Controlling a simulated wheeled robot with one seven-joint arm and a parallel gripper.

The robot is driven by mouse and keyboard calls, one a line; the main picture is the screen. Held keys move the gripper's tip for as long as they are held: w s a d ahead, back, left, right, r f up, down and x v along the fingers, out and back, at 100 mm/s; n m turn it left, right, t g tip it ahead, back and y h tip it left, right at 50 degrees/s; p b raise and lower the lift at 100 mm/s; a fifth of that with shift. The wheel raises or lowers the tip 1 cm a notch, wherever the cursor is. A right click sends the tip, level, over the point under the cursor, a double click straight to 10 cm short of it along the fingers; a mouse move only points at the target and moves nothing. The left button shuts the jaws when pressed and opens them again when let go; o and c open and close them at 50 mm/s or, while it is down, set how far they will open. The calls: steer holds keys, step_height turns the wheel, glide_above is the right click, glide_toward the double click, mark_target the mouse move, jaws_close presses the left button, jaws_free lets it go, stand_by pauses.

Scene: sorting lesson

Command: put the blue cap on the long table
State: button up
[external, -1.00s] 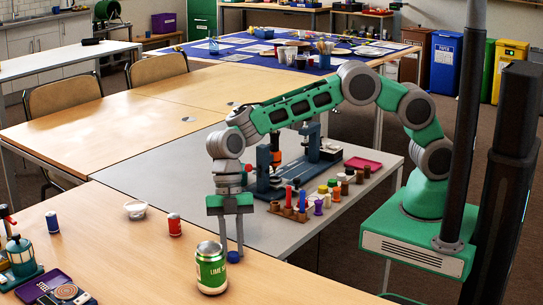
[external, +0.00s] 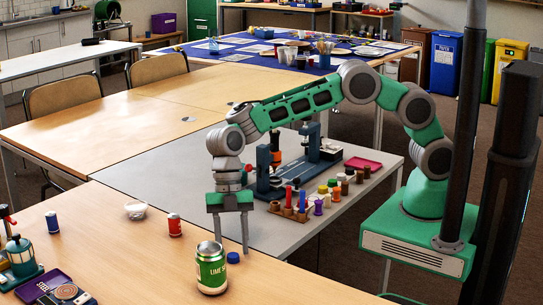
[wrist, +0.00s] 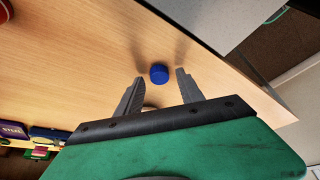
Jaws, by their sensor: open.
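The blue cap (external: 233,257) lies on the light wooden table (external: 130,255) in the foreground, near its edge by the grey table. My gripper (external: 232,248) points down over the cap, with its fingers spread to either side. In the wrist view, the blue cap (wrist: 159,73) sits between the two open fingertips (wrist: 160,76), with a gap on each side. The gripper holds nothing. The left fingertip is close behind the green can in the external view.
A green and white can (external: 211,268) stands just left of the cap. The grey table (external: 165,175) behind holds a peg rack and blue stands.

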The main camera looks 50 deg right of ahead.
steer(key=p+v, duration=0.2)
steer(key=v, duration=0.9)
steer(key=shift+r+p, duration=0.15)
steer(key=shift+p, duration=0.15)
steer(key=shift+o, duration=0.3)
